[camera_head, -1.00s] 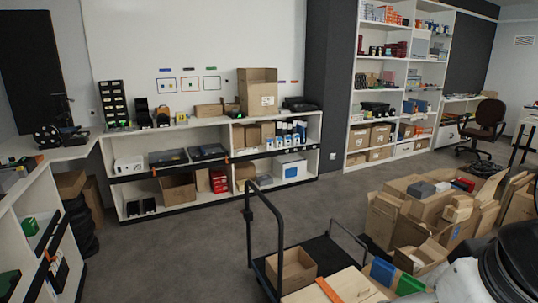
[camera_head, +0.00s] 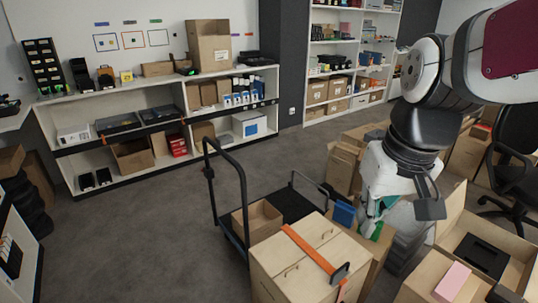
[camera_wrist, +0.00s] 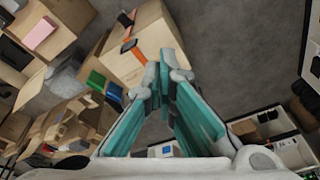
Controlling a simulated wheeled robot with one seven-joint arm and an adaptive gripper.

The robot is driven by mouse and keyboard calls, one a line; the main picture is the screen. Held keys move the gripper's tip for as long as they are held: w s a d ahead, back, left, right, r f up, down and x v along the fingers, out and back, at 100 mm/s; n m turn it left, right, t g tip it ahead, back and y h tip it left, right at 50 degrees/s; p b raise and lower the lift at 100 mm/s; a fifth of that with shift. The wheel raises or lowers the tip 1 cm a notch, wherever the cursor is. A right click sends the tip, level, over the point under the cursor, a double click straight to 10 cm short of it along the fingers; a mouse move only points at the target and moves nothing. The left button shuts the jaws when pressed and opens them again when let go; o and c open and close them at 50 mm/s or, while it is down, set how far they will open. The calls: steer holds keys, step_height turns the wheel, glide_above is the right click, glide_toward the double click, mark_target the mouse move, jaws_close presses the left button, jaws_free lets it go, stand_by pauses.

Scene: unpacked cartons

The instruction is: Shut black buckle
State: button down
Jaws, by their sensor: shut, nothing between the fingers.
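The black buckle (camera_head: 340,272) sits on an orange strap (camera_head: 308,250) at the front right top edge of a pale wooden box (camera_head: 283,258). In the wrist view a dark buckle piece (camera_wrist: 129,45) lies on the orange strap (camera_wrist: 138,56) across the box (camera_wrist: 154,38), with another dark piece (camera_wrist: 125,19) near the box's far edge. I cannot tell whether the buckle's parts are joined. My gripper (camera_head: 378,207) hangs to the right of and behind the box, pointing down. Its teal fingers (camera_wrist: 166,56) are closed together and empty, apart from the buckle.
Cartons with blue (camera_head: 344,213) and green items crowd close to my gripper. The floor at left is clear.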

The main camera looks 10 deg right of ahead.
steer(key=w+d+f+m+y+b, duration=0.15)
steer(key=w+d+f+b, duration=0.35)
steer(key=f, duration=0.5)
steer(key=w+d+f+m+g+y+b, duration=0.1)
steer(key=w+d+f+y+b, duration=0.15)
steer(key=w+d+f, duration=0.65)
steer(key=w+d+f+m+y+b, duration=0.1)
steer(key=w+d+f+b, duration=0.3)
steer(key=f, duration=0.8)
steer(key=s+d+f+m+t+y+b, duration=0.1)
steer(key=d+f+b, duration=0.3)
steer(key=f, duration=0.9)
steer(key=s+d+f+m+t+b, duration=0.1)
steer(key=d+f+m+t+b, duration=0.2)
steer(key=f, duration=1)
steer(key=s+d+f+m+t+y+b, duration=0.1)
steer(key=d+f+b, duration=0.4)
steer(key=f, duration=0.8)
steer(key=shift+s+d+m+t+y, duration=0.15)
steer(key=shift+d+m+t+y, duration=0.15)
steer(key=shift+d+m+t, duration=0.45)
steer(key=shift+a+r, duration=0.1)
steer(key=shift+a, duration=0.05)
steer(key=shift+a, duration=0.1)
steer(key=w+a+f+b, duration=0.2)
steer(key=a+f+b, duration=0.2)
steer(key=a, duration=0.2)
steer(key=shift+w+a, duration=0.2)
steer(key=shift+a, duration=0.15)
steer(key=shift+r, duration=0.15)
